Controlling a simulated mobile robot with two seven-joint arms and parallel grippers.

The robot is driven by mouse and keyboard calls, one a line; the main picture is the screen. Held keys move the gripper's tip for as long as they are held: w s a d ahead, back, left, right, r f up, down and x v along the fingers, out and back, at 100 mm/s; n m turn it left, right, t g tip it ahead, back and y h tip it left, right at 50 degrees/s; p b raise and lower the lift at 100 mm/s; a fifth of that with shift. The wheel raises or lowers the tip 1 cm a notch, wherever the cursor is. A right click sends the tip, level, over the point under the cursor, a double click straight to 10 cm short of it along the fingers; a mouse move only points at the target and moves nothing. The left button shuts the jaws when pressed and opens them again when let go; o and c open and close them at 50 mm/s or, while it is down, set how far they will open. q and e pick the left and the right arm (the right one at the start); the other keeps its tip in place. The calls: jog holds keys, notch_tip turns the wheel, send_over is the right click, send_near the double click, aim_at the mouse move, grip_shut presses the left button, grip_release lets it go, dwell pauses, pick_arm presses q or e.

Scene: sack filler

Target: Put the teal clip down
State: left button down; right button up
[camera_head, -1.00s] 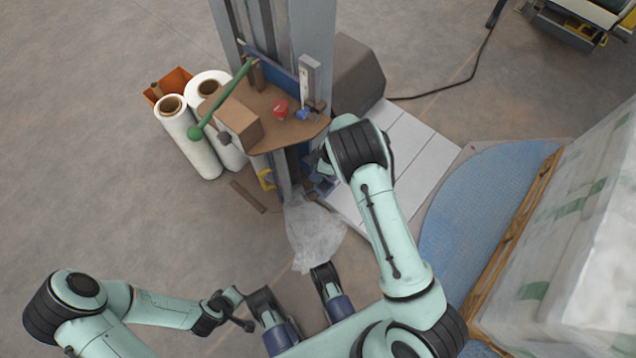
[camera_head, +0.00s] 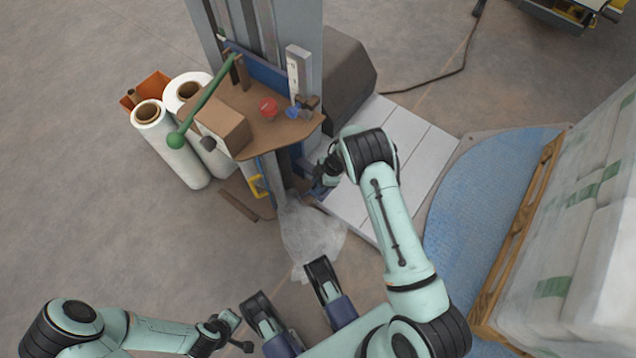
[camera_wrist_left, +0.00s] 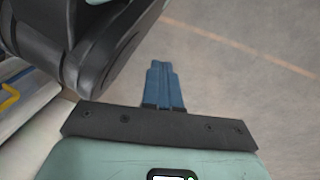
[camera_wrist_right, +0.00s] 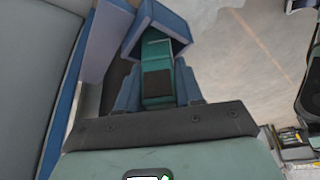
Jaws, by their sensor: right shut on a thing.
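The teal clip (camera_wrist_right: 157,75) is between the blue fingers of my right gripper (camera_wrist_right: 158,92), which is shut on it. The clip's far end reaches up to a blue angular piece (camera_wrist_right: 155,22); I cannot tell whether they touch. In the head view my right gripper (camera_head: 322,180) is low beside the filler column, partly hidden by my wrist, and the clip cannot be made out there. My left gripper (camera_wrist_left: 164,82) has its blue fingers together with nothing between them.
A brown shelf (camera_head: 265,132) with a red item (camera_head: 267,109) and a carton (camera_head: 222,125) juts from the column. A clear plastic sack (camera_head: 310,235) hangs below. White film rolls (camera_head: 172,145) stand left. A loaded pallet (camera_head: 512,240) stands right. Open floor lies left.

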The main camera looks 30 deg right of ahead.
jog(key=shift+f, duration=0.1)
jog(key=o, duration=1)
